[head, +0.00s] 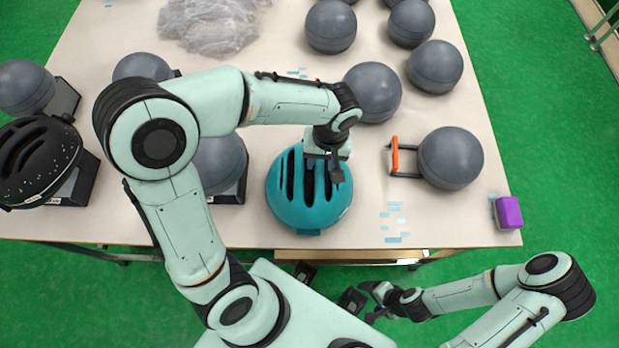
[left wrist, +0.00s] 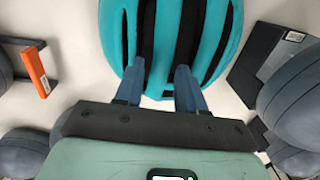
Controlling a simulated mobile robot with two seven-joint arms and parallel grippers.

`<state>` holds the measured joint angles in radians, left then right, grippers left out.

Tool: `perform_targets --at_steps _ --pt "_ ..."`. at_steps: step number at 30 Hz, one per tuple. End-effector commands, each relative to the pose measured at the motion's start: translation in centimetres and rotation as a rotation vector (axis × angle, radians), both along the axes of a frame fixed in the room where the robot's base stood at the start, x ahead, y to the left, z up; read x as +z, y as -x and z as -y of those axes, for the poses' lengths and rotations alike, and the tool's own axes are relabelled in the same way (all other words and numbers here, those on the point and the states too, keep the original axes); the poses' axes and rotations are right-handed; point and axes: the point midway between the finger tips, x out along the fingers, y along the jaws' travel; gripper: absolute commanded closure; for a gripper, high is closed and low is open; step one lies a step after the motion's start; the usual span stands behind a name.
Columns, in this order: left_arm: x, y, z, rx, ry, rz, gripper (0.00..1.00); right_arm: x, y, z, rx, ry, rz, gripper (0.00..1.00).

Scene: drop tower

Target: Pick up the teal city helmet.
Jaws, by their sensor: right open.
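The teal city helmet (head: 285,208) sits near the front edge of the table, dome up, with dark vent slots. It fills the top middle of the left wrist view (left wrist: 115,40). My left gripper (head: 325,172) is at the helmet's far side, over its rim. In the left wrist view its two fingers (left wrist: 159,78) stand a little apart, overlapping the helmet's rim. Whether they press on the shell is not clear. My right gripper (head: 372,303) is open and empty, off the table's front edge, away from the helmet.
A dark speckled helmet (head: 38,160) is on the far left. Several grey balls, one on a stand with an orange bar (head: 395,155), surround the helmet. A purple block (head: 508,212) sits at the right corner. Crumpled clear plastic (head: 210,25) lies at the back.

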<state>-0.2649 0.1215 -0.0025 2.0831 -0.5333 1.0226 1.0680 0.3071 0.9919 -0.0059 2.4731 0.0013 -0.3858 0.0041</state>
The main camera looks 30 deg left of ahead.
Motion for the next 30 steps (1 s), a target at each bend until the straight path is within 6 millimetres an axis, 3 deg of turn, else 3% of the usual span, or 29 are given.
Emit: perform_targets --at_steps 8,12,23,30 --pt "-0.5 0.0 0.0 0.001 0.000 0.000 0.61 -0.1 0.0 0.0 0.000 0.000 0.000 0.19" --pt "-0.5 0.0 0.0 0.001 0.000 0.000 1.00 -0.1 0.0 0.0 0.000 0.000 0.000 0.19" --pt "-0.3 0.0 0.0 0.001 0.000 0.001 1.00 0.0 0.0 0.0 0.000 0.000 0.000 0.19" --pt "1.6 -0.1 0.0 0.001 0.001 0.004 1.00 0.3 -0.2 0.0 -0.001 0.000 0.002 0.19"
